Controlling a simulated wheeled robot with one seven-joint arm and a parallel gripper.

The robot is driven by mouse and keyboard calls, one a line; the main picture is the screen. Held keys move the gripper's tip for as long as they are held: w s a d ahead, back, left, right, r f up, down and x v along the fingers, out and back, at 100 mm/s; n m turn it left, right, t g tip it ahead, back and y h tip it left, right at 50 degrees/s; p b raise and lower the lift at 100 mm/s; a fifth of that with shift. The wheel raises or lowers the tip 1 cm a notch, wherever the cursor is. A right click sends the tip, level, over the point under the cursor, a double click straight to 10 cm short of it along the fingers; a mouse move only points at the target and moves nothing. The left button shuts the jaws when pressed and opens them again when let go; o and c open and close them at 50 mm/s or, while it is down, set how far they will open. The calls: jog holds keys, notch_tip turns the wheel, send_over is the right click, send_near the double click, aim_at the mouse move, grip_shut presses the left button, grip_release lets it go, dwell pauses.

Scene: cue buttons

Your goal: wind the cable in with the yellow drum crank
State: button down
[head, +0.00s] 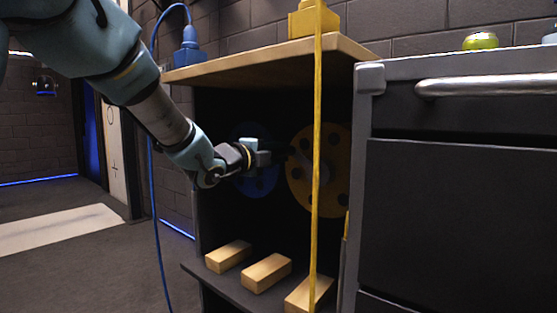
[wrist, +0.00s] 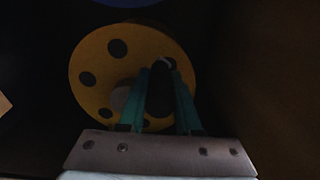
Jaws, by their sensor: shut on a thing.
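The yellow drum (head: 335,190) is a round disc with dark holes inside the dark cabinet. In the wrist view the yellow drum (wrist: 92,58) fills the middle. My gripper (head: 270,156) reaches into the cabinet from the left, in front of the blue drum and beside the yellow one. In the wrist view the teal fingers of my gripper (wrist: 162,78) are shut on a dark crank handle (wrist: 160,92) that stands out from the yellow drum's face. The yellow cable (head: 317,110) hangs from a yellow plug (head: 303,22) on the cabinet top, down past the opening.
The blue drum (head: 258,183) sits left of the yellow one, partly behind my gripper. A blue cable (head: 152,200) hangs outside the left wall from a blue plug (head: 187,55). Several wooden blocks (head: 266,272) lie on the lower shelf. A dark counter (head: 455,200) stands right.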

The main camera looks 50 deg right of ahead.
jog(key=shift+r, duration=0.2)
jog(key=c, duration=0.6)
grip_release()
jog(key=shift+f, duration=0.1)
jog(key=a+p, duration=0.2)
jog(key=a, duration=0.8)
jog(key=shift+a, duration=0.4)
